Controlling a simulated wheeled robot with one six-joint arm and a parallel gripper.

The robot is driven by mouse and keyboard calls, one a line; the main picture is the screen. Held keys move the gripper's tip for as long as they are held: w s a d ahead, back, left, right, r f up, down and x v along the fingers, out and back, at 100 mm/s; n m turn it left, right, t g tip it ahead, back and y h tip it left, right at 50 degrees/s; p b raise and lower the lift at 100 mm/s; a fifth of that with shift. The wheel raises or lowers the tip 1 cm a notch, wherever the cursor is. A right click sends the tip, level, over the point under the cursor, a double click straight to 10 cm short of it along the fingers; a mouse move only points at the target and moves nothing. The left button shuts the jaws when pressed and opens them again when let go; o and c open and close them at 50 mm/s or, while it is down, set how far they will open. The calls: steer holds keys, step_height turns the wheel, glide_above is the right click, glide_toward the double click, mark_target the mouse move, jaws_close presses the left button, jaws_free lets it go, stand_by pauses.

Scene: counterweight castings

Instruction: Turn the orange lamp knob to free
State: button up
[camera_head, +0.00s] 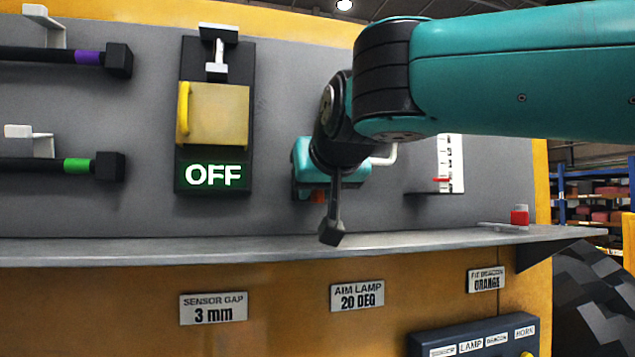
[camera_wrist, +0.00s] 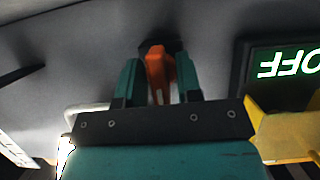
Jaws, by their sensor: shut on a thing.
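The orange lamp knob (camera_wrist: 157,72) stands out from the grey wall in the wrist view, on a dark round base. My gripper (camera_wrist: 158,80) has one teal finger on each side of it and is shut on it. In the head view my gripper (camera_head: 325,180) is at the wall, right of the OFF sign. Only a small orange-red patch of the knob (camera_head: 318,196) shows there. My wrist hides most of it, and I cannot tell the knob's setting.
A yellow cover (camera_head: 215,113) above a lit OFF sign (camera_head: 213,175) is left of my gripper. A white scale with a red pointer (camera_head: 441,180) is to the right. A shelf (camera_head: 130,250) runs below, carrying a red cylinder (camera_head: 519,215). Dark bars (camera_head: 45,55) project at far left.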

stand_by(0.3)
steer(key=o, duration=0.6)
steer(key=b+v, duration=0.2)
steer(key=v, duration=1.5)
steer(key=shift+s+d, duration=0.15)
steer(key=shift+s, duration=0.05)
